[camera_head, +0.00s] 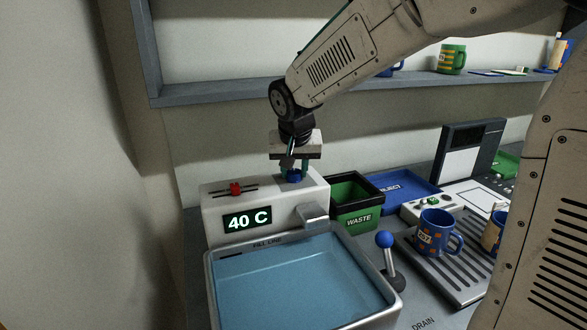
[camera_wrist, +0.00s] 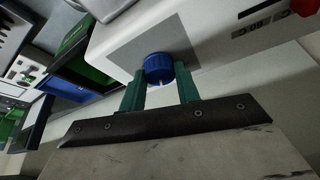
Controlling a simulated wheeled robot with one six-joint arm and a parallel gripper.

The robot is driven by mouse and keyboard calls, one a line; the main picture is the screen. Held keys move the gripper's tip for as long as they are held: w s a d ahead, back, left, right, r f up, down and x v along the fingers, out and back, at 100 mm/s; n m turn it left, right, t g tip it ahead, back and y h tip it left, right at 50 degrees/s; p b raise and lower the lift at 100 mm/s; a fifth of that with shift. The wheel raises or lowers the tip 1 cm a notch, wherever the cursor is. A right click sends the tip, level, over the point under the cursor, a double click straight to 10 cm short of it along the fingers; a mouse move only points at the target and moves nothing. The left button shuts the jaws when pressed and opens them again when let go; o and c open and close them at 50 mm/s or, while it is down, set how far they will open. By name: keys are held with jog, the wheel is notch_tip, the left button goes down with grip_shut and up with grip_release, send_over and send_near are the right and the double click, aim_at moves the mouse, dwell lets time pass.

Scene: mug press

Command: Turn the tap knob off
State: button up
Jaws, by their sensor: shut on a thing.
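The blue tap knob (camera_head: 294,177) sits on top of the white tap unit (camera_head: 225,205), on its right side. My gripper (camera_head: 293,170) reaches down onto the knob from above. In the wrist view the knob (camera_wrist: 158,68) shows between the tips of my two green fingers (camera_wrist: 160,85), and the jaws are shut on it. The unit's display reads 40 C. A grey spout (camera_head: 312,214) juts from the unit's front over the basin (camera_head: 300,280), which holds blue water. Whether water runs from the spout cannot be told.
A red slider (camera_head: 235,188) is on the unit's left top. Right of the unit stand a green WASTE bin (camera_head: 354,200), a blue tray (camera_head: 400,188), a blue-knobbed lever (camera_head: 385,240) and a blue mug (camera_head: 435,232) on a drain rack. A shelf (camera_head: 220,92) runs along the wall behind.

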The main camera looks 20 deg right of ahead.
jog(key=n+y, duration=0.1)
jog(key=n, duration=0.2)
jog(key=shift+d+n, duration=0.1)
jog(key=shift+n, duration=0.3)
jog(key=n+y, duration=0.1)
jog(key=n, duration=0.2)
jog(key=shift+d+n+y, duration=0.1)
jog(key=shift+n+y, duration=0.2)
jog(key=shift+y, duration=0.1)
jog(key=n+y, duration=0.1)
jog(key=n, duration=0.2)
jog(key=shift+w+d+n+g, duration=0.1)
jog(key=shift+n+g, duration=0.2)
jog(key=shift+g, duration=0.1)
jog(key=shift+n+g+y, duration=0.5)
jog(key=shift+n+y, duration=0.2)
jog(key=shift+n, duration=1.2)
jog(key=o, duration=1)
